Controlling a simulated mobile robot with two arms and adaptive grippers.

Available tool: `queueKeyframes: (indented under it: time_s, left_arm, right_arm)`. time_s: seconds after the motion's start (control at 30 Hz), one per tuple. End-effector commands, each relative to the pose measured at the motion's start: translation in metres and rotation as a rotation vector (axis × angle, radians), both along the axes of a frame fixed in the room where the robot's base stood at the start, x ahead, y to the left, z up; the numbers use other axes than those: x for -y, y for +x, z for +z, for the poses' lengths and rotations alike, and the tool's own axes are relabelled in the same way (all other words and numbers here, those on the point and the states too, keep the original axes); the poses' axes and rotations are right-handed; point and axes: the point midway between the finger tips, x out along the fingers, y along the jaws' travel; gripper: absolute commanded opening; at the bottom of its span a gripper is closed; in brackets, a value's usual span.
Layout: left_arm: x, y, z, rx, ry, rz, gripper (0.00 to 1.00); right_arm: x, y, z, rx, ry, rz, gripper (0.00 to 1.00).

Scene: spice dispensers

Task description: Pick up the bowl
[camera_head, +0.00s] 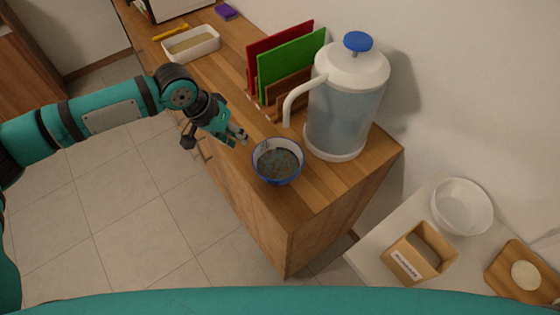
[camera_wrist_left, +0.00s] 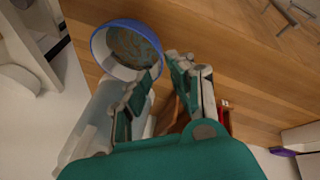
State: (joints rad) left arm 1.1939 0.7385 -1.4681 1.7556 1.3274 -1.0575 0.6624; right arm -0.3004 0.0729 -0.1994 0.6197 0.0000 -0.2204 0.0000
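The bowl (camera_head: 278,161) is white inside with a blue rim and a dark, speckled bottom. It stands upright on the wooden counter near its front edge, in front of the water dispenser. My left gripper (camera_head: 240,139) is just left of the bowl in the head view, apart from it, with nothing held. In the left wrist view the bowl (camera_wrist_left: 126,50) lies ahead and a little left of the fingers. The fingertips (camera_wrist_left: 166,66) are spread with a gap between them. My right gripper is in neither view.
The large water dispenser (camera_head: 345,105) stands close behind the bowl. Red and green cutting boards (camera_head: 290,68) stand in a rack to its left. A white tray (camera_head: 191,44) is farther back. A white bowl (camera_head: 462,206) and wooden box (camera_head: 418,253) are on a lower surface at right.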

Motion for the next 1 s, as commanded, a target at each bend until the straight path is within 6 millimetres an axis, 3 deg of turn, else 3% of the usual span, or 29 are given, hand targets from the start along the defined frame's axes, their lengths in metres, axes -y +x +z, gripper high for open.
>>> queueKeyframes:
  time_s: [0.3, 0.57, 0.8, 1.0]
  left_arm:
    - [0.023, 0.01, -0.055, 0.0, 0.0, -0.001, 0.21]
    - [0.031, 0.013, -0.071, 0.001, -0.001, -0.002, 0.21]
    - [0.044, 0.017, -0.104, 0.002, 0.0, -0.002, 0.21]
    - [0.047, 0.018, -0.113, 0.002, -0.001, -0.002, 0.21]
  right_arm:
    - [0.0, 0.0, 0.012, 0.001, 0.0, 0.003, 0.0]
    - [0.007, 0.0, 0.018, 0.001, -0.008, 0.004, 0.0]
    - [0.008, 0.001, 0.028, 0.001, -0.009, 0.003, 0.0]
    - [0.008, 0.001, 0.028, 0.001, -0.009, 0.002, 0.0]
